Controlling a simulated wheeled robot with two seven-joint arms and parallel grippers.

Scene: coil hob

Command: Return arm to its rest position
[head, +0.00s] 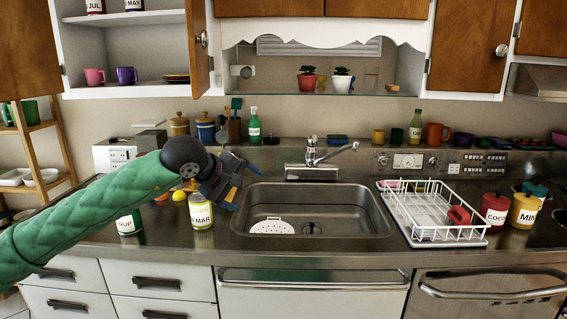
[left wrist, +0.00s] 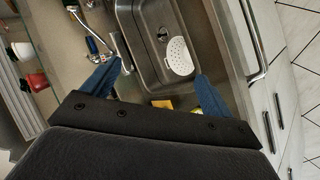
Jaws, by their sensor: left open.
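My left arm, in a green quilted sleeve, reaches in from the left in the head view. Its dark left gripper (head: 240,183) is above the counter at the left edge of the sink (head: 350,209), over a can marked "MAR" (head: 201,211). In the left wrist view the two blue fingers of the left gripper (left wrist: 155,92) are spread apart with nothing between them, and the sink lies below. My right gripper does not show in either view.
A white dish rack (head: 433,214) stands right of the sink, with red (head: 495,209) and yellow (head: 523,211) canisters beside it. A white perforated piece (head: 271,227) lies in the sink. The faucet (head: 318,153) stands behind it. An upper cabinet door (head: 197,46) hangs open.

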